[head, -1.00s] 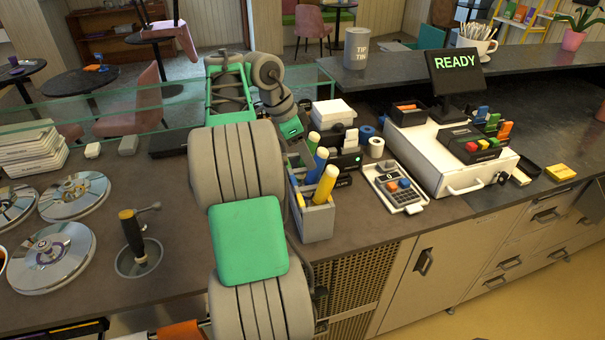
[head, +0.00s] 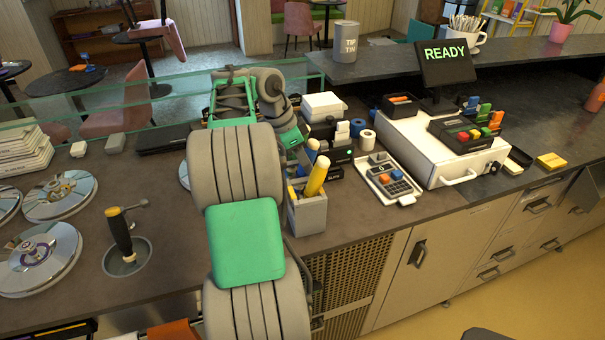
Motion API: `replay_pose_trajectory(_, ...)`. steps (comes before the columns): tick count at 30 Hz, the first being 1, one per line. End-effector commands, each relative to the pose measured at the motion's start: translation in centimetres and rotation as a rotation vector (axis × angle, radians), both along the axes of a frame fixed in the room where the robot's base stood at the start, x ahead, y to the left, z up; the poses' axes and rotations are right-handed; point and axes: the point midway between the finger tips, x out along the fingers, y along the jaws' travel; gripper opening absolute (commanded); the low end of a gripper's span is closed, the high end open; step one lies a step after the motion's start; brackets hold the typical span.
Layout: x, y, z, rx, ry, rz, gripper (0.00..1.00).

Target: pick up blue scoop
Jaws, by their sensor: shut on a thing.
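A grey caddy (head: 308,217) on the counter holds several scoops with coloured handles. A thick yellow handle (head: 316,176) leans up out of it. The blue scoop's handle (head: 313,145) shows only as a small blue patch at the caddy's back, beside the end of my arm. My gripper (head: 302,149) is at the caddy's upper back left, pointing down to the right. It is shut on what looks like the blue scoop; the fingers and contact are mostly hidden.
Right of the caddy are a card reader (head: 390,178), a white cash drawer (head: 425,150) and a READY screen (head: 446,61). White boxes (head: 323,106) stand behind. Left are round metal well lids (head: 40,260) and an upright black-handled tool (head: 121,232). A glass ledge runs along the back.

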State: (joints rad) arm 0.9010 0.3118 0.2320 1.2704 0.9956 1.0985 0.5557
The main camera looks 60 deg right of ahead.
Motion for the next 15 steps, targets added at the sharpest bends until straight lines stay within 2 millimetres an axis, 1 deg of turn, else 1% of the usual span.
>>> replay_pose_trajectory(1, -0.01, 0.00, -0.01, 0.000, 0.000, 0.000, 0.19)
replay_pose_trajectory(8, 0.00, 0.00, 0.02, 0.000, 0.000, 0.000, 0.01)
replay_pose_trajectory(15, 0.00, 0.00, 0.04, -0.001, -0.001, 0.000, 0.00)
